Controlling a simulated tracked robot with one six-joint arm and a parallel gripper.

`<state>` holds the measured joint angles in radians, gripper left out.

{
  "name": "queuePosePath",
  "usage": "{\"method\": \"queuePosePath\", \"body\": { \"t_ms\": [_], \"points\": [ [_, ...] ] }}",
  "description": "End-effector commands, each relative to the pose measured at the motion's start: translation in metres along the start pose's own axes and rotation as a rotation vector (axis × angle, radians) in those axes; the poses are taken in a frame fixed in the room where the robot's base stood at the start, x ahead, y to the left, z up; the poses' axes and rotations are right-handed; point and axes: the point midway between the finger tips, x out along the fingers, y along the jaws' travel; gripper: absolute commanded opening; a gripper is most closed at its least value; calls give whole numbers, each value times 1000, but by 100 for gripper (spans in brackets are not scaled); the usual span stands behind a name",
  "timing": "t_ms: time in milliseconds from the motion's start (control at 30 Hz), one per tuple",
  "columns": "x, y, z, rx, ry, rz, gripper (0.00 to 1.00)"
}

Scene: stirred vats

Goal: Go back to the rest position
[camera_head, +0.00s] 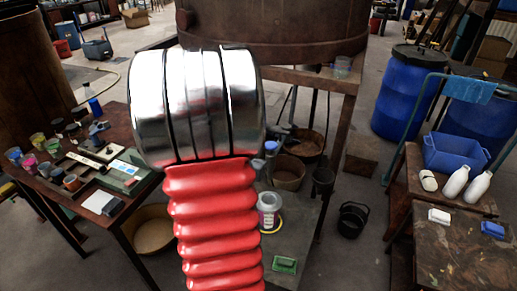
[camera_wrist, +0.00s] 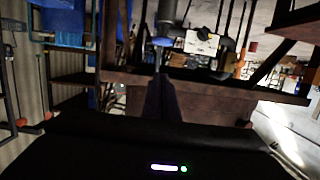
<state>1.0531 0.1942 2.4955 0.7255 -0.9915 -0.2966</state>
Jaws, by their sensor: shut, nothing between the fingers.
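My gripper (camera_wrist: 161,78) shows in the wrist view as a dark narrow shape rising from the black wrist housing at the bottom. Its fingers are together with nothing between them. In the head view my arm, silver above and red ribbed below, fills the middle, and I cannot make out the gripper clearly there. No object hangs from the arm.
A left table (camera_head: 142,203) holds cups, trays and a blue bottle. A large rusty vat (camera_head: 275,30) stands behind my arm. Blue barrels (camera_head: 403,95), a blue crate (camera_head: 455,152) and white bottles (camera_head: 456,182) are at right. A black bucket (camera_head: 353,219) stands on the floor.

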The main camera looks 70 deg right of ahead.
Motion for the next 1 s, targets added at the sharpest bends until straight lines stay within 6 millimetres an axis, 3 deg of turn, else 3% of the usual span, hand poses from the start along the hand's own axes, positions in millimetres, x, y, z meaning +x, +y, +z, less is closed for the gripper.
{"method": "queuePosePath", "body": {
  "t_ms": [567, 667, 833, 1000],
  "points": [
    [0, -2, 4, 11, -15, -6, 0],
    [-1, -7, 16, 20, -65, -26, 0],
    [-8, -27, 55, 23, -224, -104, 0],
    [-28, -50, 91, 12, -404, -203, 0]
  ]
}}
